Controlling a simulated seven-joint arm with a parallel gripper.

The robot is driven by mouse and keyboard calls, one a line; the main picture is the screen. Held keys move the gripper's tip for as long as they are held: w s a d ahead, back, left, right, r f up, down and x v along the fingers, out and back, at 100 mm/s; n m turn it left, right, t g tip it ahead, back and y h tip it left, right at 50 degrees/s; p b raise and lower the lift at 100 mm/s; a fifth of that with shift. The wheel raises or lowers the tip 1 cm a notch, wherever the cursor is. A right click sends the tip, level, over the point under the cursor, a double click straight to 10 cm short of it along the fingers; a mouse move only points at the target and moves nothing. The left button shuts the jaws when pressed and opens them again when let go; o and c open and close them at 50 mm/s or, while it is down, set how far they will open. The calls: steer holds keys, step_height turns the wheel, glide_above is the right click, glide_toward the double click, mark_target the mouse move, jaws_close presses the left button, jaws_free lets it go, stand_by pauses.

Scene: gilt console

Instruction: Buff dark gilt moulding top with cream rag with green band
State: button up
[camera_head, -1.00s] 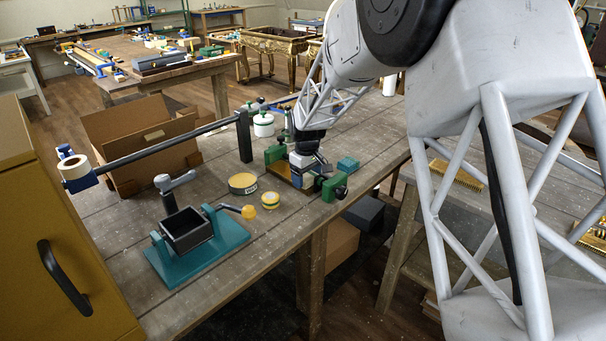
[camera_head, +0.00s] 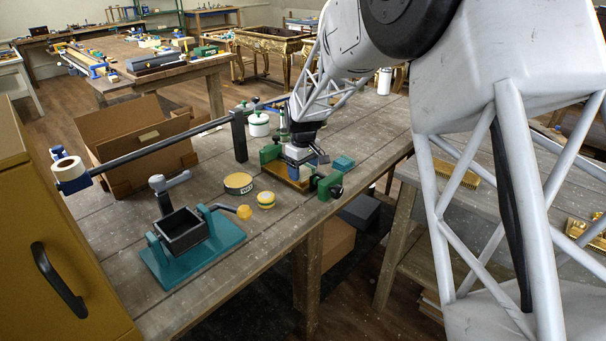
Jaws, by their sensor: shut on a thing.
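The gilt moulding (camera_head: 281,171) lies between two green clamps (camera_head: 327,186) on the wooden bench, its gilt face showing at the front edge. My gripper (camera_head: 299,150) is over the moulding, pointing down, and shut on a small pale block-like thing (camera_head: 296,153) with some blue beside it. This pale thing is likely the cream rag, but its green band cannot be made out. It sits at or just above the moulding's top; contact cannot be told. The gripper and the pale thing hide much of the moulding's top.
A teal block (camera_head: 343,163) lies right of the clamps. A yellow-topped round tin (camera_head: 238,183) and a smaller tin (camera_head: 266,200) stand to the left. A dark bar (camera_head: 165,148) on a post crosses the bench near an open cardboard box (camera_head: 140,135). A teal-based fixture (camera_head: 190,245) stands in front.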

steer(key=shift+r, duration=1.65)
steer(key=shift+r, duration=1.5)
steer(key=shift+w, duration=0.1)
